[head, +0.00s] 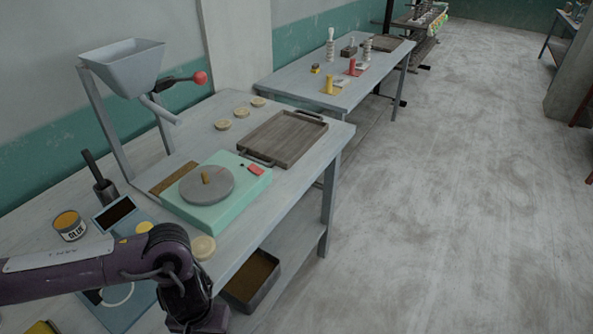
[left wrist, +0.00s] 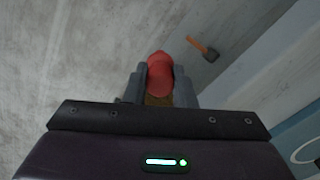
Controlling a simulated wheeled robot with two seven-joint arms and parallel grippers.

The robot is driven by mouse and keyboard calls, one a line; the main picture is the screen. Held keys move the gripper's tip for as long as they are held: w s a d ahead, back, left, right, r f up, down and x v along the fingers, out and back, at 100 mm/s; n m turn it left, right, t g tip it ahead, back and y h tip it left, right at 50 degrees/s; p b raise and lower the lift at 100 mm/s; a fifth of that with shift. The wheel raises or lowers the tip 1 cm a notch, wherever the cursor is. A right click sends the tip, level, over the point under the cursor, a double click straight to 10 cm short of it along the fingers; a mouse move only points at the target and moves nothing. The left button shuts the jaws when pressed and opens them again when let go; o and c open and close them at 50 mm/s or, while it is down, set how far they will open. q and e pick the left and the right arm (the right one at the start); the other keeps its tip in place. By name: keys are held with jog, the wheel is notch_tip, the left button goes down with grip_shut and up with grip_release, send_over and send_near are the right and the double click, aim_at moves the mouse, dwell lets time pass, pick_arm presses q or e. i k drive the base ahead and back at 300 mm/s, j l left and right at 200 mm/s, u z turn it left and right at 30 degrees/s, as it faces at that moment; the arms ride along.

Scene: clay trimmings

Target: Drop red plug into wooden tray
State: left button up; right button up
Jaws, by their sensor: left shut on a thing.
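The wooden tray (head: 283,139) lies on the grey workbench in the head view, behind the turquoise wheel base. It has a handle at each end and looks empty. My left gripper (left wrist: 159,84) is shut on a red, rounded thing, which looks like the red plug (left wrist: 159,68), in the left wrist view. Floor shows beyond it. In the head view my left arm reaches in at the lower left, well short of the tray; its fingers and the plug are hidden or out of frame. My right gripper is not in view.
A turquoise wheel base (head: 213,211) with a grey disc and a small red block (head: 256,170) stands between my arm and the tray. A hopper (head: 124,67) stands at the back left. A metal bin (head: 252,281) sits below the bench edge. Open floor lies right.

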aim_at(280, 136)
jog(key=i+l, duration=0.75)
jog(key=l, duration=0.15)
jog(key=i+l, duration=0.8)
jog(key=l, duration=0.1)
